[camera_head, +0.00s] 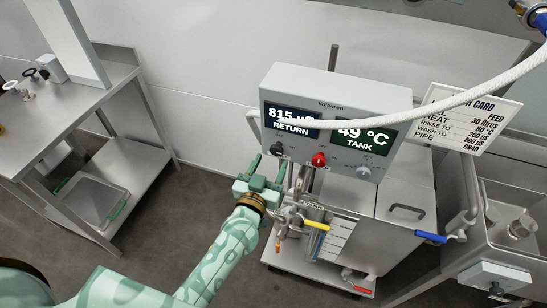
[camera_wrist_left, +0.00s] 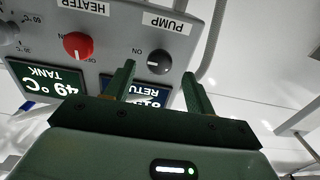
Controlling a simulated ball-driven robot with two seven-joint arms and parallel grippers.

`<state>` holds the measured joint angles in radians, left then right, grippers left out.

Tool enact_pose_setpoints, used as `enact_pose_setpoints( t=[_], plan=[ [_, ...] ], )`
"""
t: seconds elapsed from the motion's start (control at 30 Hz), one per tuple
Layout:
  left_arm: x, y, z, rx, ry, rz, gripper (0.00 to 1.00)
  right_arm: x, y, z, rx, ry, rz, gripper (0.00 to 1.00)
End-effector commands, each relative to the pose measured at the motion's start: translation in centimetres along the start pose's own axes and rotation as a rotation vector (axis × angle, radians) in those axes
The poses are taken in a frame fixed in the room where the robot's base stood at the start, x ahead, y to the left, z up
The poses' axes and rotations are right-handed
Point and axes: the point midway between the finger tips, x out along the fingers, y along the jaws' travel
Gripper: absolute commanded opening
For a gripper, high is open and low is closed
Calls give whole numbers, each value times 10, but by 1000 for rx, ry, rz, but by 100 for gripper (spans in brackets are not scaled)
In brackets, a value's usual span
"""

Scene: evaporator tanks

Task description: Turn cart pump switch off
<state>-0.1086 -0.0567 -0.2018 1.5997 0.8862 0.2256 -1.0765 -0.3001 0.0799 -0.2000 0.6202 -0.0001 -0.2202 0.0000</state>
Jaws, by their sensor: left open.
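The pump switch is a round black knob (camera_head: 277,148) at the lower left of the grey control box (camera_head: 333,87). In the left wrist view the knob (camera_wrist_left: 159,61) sits by the PUMP label, with ON printed beside it. Its exact setting is hard to read. My left gripper (camera_head: 267,170) is open and empty, just below and left of the knob. In the left wrist view its two fingers (camera_wrist_left: 158,75) point toward the panel, one to each side of the knob's line. I cannot tell whether they touch it. My right gripper is not in view.
A red heater knob (camera_head: 318,159) and a grey knob (camera_head: 363,172) are on the same panel, right of the pump knob. A white hose (camera_head: 450,103) crosses before the box. A steel table (camera_head: 75,105) stands left, with open floor between.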

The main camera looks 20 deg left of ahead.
Motion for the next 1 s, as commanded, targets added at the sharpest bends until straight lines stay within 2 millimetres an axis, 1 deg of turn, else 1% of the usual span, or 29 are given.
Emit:
enact_pose_setpoints(
  t=[0.03, 0.1, 0.2, 0.3, 0.53, 0.57, 0.6, 0.67, 0.7, 0.73, 1.0],
  plan=[
    [10, 0, 0, -2, 1, 0, 55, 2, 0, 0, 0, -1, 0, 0],
    [19, 0, 1, -1, 1, 0, 55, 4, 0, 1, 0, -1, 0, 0],
    [28, 0, 0, -1, 0, -1, 55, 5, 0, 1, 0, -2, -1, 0],
    [32, 0, 0, -1, -1, 0, 55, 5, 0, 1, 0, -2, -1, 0],
    [33, 0, 0, -1, -1, 0, 55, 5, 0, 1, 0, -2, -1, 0],
    [33, 0, 0, -1, -1, 0, 52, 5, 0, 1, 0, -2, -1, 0],
    [33, 0, 0, -1, -1, 0, 41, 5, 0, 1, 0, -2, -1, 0],
    [33, 0, 0, -1, -1, 0, 24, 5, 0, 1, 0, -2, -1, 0],
    [33, 0, 0, -1, -1, 0, 13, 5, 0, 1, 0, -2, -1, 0],
    [33, 0, 0, -1, -1, 0, 11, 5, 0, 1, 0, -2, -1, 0],
    [32, 0, 0, -19, -1, 0, 12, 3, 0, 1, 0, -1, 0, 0]
  ],
)
